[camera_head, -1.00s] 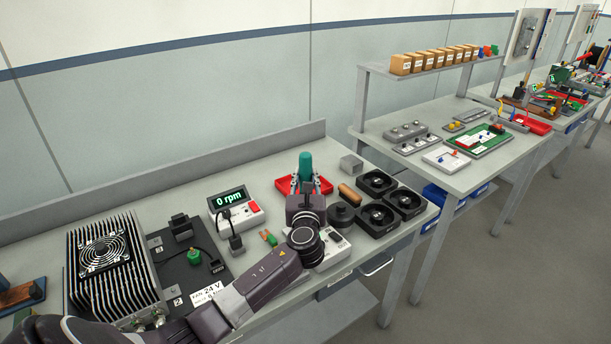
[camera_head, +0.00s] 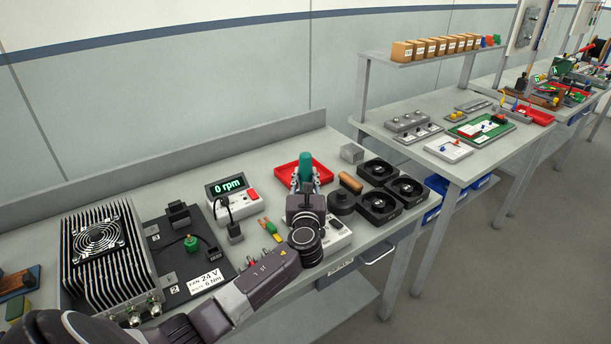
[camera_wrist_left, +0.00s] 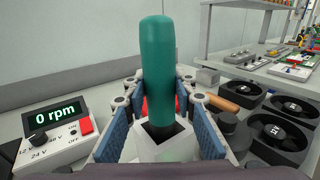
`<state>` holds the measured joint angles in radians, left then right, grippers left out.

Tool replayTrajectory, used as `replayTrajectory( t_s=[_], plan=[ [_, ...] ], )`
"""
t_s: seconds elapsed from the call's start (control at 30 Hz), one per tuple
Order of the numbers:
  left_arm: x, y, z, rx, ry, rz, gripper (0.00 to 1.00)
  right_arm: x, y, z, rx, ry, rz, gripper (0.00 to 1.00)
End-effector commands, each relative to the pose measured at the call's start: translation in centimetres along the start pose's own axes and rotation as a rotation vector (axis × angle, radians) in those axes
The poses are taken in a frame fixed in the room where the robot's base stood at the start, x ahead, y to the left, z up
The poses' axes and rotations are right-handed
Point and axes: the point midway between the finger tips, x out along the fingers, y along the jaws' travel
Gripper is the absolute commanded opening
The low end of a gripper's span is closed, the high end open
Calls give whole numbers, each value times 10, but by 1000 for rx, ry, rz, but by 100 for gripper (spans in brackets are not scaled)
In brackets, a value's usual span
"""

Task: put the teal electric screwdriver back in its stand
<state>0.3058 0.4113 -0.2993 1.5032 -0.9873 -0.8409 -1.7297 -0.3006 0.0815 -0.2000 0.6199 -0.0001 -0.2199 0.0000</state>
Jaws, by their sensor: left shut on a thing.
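In the head view my gripper hides the stand. My right gripper is not in view.
A red tray (camera_head: 286,173) lies behind the gripper. Black fans (camera_head: 378,172) and a dark round part (camera_head: 341,201) stand to the right. The rpm meter (camera_head: 231,188) is to the left. A white unit (camera_head: 335,240) sits beside my wrist.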

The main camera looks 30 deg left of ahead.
Motion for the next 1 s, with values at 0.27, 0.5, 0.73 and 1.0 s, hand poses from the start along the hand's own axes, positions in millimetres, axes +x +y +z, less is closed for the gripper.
replayTrajectory(
  t_s=[0.27, 0.5, 0.73, 1.0],
  plan=[
    [0, 0, -13, 0, -3, 0, 0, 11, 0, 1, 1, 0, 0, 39],
    [0, 0, -15, 0, -3, 0, 0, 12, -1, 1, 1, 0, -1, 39],
    [0, 0, -15, 0, -3, 0, 35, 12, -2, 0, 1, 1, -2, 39],
    [0, 0, -16, 0, -1, 0, 45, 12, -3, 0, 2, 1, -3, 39]
  ],
)
